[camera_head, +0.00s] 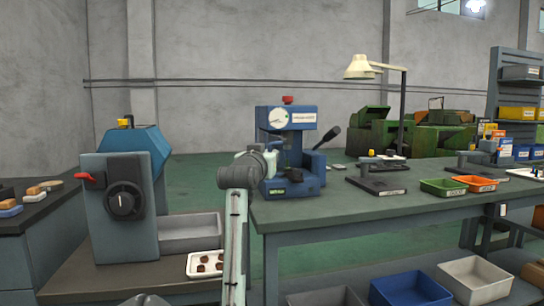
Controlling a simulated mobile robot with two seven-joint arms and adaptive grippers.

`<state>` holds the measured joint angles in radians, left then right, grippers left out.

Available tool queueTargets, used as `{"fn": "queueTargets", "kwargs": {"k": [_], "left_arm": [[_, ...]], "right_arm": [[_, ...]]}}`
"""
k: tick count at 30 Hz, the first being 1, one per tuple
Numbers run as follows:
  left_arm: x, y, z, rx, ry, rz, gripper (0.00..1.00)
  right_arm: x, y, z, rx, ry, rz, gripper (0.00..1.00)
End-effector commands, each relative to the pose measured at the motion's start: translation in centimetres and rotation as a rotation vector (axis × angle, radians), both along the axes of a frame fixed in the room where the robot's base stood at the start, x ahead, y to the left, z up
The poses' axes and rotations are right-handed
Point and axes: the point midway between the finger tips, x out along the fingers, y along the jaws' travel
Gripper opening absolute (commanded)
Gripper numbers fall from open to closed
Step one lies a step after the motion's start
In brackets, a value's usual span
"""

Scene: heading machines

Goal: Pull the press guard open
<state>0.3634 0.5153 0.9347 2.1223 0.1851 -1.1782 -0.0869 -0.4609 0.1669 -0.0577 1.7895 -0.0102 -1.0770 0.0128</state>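The blue press (312,183) stands at the left end of the long bench, with a round gauge, a red knob on top and a black lever on its right. My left arm rises from the bottom, left of centre. Its dark wrist and my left gripper (267,163) are in front of the press's left side and overlap it. A pale piece beside the wrist is too small to tell as guard or gripper part. I cannot make out the guard clearly, nor the fingers or whether they touch it.
A grey-blue machine (122,232) with a black knob and red lever stands at the left, beside a white tray (194,273). The bench (350,212) holds black fixtures, a green bin (444,187), an orange bin (482,182) and a lamp (359,67). Bins sit on the shelf below.

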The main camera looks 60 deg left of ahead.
Motion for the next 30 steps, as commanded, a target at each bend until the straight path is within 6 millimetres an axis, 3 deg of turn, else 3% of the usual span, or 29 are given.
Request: {"fn": "queueTargets", "kwargs": {"k": [3,15,30], "left_arm": [[0.2,-0.1,-0.4,-0.008,0.006,-0.003,0.18],[-0.4,-0.5,-0.1,-0.004,0.002,0.000,0.18],[-6.6,-7.7,-0.2,-0.004,0.003,-0.001,0.18]], "right_arm": [[0.0,0.0,0.0,0.000,0.000,0.000,0.40],[-0.3,-0.1,0.0,-0.001,0.004,-0.001,0.40],[-0.2,-0.1,0.0,-0.001,0.003,-0.001,0.40]]}}
